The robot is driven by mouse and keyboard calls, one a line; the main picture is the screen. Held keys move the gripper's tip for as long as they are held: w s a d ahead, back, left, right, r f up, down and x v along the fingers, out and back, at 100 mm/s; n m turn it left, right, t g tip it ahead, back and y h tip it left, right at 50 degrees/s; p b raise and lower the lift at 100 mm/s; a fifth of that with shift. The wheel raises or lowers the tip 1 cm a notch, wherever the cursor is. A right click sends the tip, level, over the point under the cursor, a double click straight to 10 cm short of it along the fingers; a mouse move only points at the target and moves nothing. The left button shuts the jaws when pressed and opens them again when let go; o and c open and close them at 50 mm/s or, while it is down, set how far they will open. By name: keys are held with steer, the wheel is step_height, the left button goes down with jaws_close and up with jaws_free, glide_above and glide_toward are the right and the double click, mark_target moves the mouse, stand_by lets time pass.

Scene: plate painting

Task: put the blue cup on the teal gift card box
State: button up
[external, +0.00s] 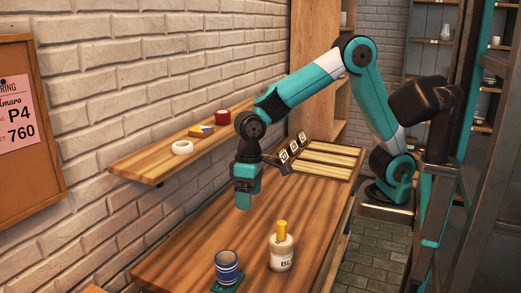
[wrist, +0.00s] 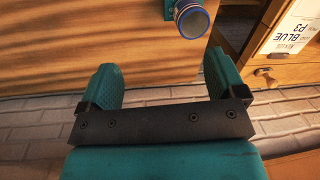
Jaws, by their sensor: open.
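The blue cup (external: 229,264), with pale stripes, stands upright at the front of the wooden table. It appears to rest on the teal gift card box (external: 238,284), whose edges show around its base. In the wrist view the cup (wrist: 192,18) is at the top edge, with a part of the teal box (wrist: 168,10) beside it; the rest is cut off. My gripper (external: 244,201) points down over the table, farther back than the cup and apart from it. In the wrist view my gripper (wrist: 164,80) has its fingers wide apart with nothing between them.
A white bottle (external: 281,253) with a yellow top stands right of the cup. A wall shelf (external: 150,165) holds a white tape roll (external: 182,147) and a red one (external: 222,117). A slatted tray (external: 330,160) lies at the table's back. The table's middle is clear.

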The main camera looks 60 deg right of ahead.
steer(key=s+d+r+n+y, duration=0.1)
steer(key=s+d+r+n, duration=0.1)
steer(key=s+d, duration=0.4)
steer(key=s+d+r+n+y, duration=0.2)
steer(key=s+d, duration=0.4)
steer(key=s, duration=0.4)
steer(key=shift+s+d+r+n, duration=0.2)
steer(key=shift+d+r+n, duration=0.1)
steer(key=shift+r+n, duration=0.2)
